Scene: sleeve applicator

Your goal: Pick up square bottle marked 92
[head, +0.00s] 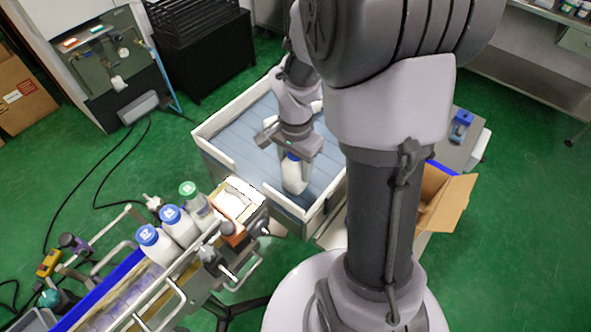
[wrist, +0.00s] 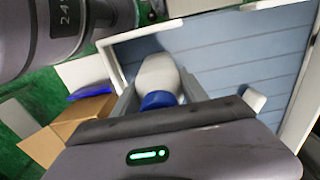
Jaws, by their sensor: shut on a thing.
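My gripper (head: 291,152) is shut on a white bottle with a blue cap (head: 294,177) and holds it by the cap end, body down. The held bottle also shows in the wrist view, its white body (wrist: 158,72) and blue cap between the two fingers. No number can be read on it from here. It hangs over a low bin with a blue-grey slatted floor (head: 240,125); whether it touches the bin cannot be told.
Two blue-capped bottles (head: 148,236) (head: 171,214) and a green-capped bottle (head: 188,189) stand in a row on the conveyor (head: 125,290) at left. An open cardboard box (head: 452,205) is at right. A blue item (head: 461,122) sits on a side surface.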

